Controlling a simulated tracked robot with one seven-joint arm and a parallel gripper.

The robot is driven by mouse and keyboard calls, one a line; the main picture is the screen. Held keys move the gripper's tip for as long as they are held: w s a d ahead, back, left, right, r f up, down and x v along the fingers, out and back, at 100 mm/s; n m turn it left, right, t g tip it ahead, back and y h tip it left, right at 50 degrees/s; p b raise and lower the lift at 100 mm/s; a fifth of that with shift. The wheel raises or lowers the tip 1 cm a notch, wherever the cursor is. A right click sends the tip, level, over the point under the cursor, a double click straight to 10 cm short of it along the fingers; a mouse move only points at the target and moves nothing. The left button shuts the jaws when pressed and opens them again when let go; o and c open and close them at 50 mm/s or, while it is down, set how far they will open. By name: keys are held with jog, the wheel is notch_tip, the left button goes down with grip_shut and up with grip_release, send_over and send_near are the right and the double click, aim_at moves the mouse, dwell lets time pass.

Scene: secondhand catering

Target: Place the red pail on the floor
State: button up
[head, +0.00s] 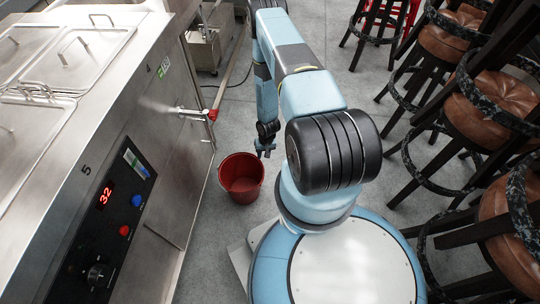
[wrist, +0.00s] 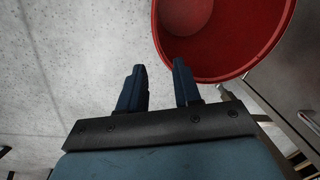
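The red pail (head: 241,172) stands upright on the grey floor beside the steel counter, below and right of a red-handled tap. It looks empty inside. My gripper (head: 265,153) is at the pail's upper right in the head view. In the wrist view my gripper (wrist: 160,75) has its two dark fingers apart with only floor between them. The pail (wrist: 225,50) fills the upper right there, and the right fingertip overlaps its rim in the picture. I cannot tell whether they touch.
The steel counter (head: 150,110) with its control panel and tap (head: 210,114) bounds the left side. Several leather-topped stools (head: 450,40) crowd the right. A red stool (head: 400,12) stands at the back. Bare floor (head: 340,70) lies between.

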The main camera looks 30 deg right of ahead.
jog(key=shift+r, duration=0.45)
